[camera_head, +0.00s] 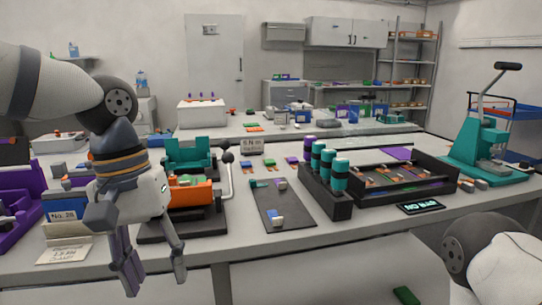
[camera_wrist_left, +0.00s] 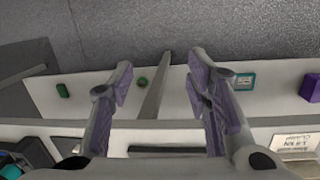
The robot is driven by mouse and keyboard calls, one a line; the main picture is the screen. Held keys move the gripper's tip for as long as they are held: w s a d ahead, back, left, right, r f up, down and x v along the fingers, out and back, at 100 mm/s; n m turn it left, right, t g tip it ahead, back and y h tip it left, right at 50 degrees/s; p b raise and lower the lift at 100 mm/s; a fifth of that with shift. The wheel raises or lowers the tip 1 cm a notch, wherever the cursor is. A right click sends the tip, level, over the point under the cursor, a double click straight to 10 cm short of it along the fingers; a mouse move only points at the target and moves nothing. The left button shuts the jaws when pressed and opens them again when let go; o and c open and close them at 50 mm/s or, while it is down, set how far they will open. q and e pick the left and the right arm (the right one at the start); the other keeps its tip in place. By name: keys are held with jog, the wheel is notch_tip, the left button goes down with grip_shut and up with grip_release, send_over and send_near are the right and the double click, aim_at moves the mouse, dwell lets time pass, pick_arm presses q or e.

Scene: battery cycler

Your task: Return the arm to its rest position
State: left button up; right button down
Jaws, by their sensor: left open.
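My left gripper (camera_head: 153,275) hangs from the arm at the left of the head view, in front of the table's front edge. Its two fingers point down, stand apart, and hold nothing. In the left wrist view the left gripper (camera_wrist_left: 160,75) also shows open, with grey floor and table edges beyond the fingertips. My right arm (camera_head: 490,255) shows only as a white and black link at the lower right; its gripper is out of view.
The worktable (camera_head: 340,225) carries an orange and teal fixture (camera_head: 190,192) just behind the left gripper. A purple rack (camera_head: 18,205) stands left, a dark tray (camera_head: 283,206) and a black battery rack (camera_head: 328,190) mid-table, a teal press (camera_head: 475,150) at right.

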pick_arm(q)
jog(key=s+d+f+g+h, duration=0.15)
jog(key=s+f, duration=0.25)
jog(key=f, duration=0.7)
jog(key=s+d+f+h, duration=0.1)
jog(key=s+d+f, duration=0.2)
jog(key=f, duration=0.8)
jog(key=s+a+f+y, duration=0.1)
jog(key=s+a+f, duration=0.2)
jog(key=s, duration=0.3)
jog(key=s+a+f+y, duration=0.1)
jog(key=s+a+f, duration=0.3)
jog(key=s, duration=0.3)
jog(key=s+a+f+m+t+y, duration=0.1)
jog(key=s+a+f+y, duration=0.1)
jog(key=s+a+f, duration=0.2)
notch_tip(320, 180, down, 2)
jog(key=shift+s, duration=1.15)
